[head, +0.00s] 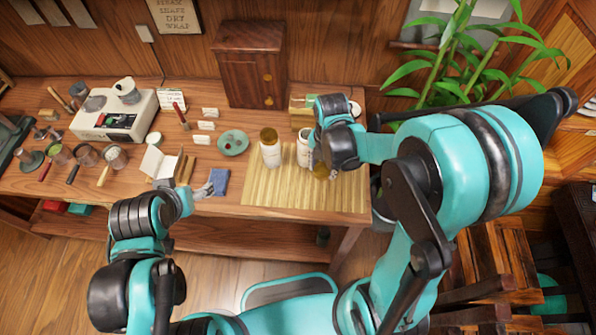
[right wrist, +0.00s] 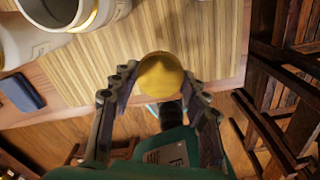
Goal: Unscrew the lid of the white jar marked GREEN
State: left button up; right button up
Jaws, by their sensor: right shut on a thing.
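Two white jars stand on the bamboo mat (head: 262,190) in the head view. The left jar (head: 270,155) wears a gold-brown lid (head: 268,134). The right jar (head: 303,150) shows a pale top with no gold lid on it, and my right gripper partly covers it. I cannot read which is marked GREEN. My right gripper (right wrist: 158,88) is shut on a round gold lid (right wrist: 160,73), held apart from the jars, near the mat's front edge. In the head view this lid (head: 320,172) shows below the gripper. My left gripper (head: 213,187) is beside a blue cloth; its opening is unclear.
The blue cloth (head: 220,182) lies left of the mat. A green dish (head: 233,142) sits behind it. A wooden cabinet (head: 250,65) stands at the back, and a leafy plant (head: 455,55) at the right. The mat's front part is clear.

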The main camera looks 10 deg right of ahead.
jog(key=b, duration=0.2)
send_over(296, 182)
notch_tip(296, 182, down, 5)
jog(key=shift+f, duration=0.1)
jog(key=shift+f+b, duration=0.45)
jog(key=shift+f, duration=1.45)
jog(key=shift+f, duration=0.15)
jog(key=o, duration=1.3)
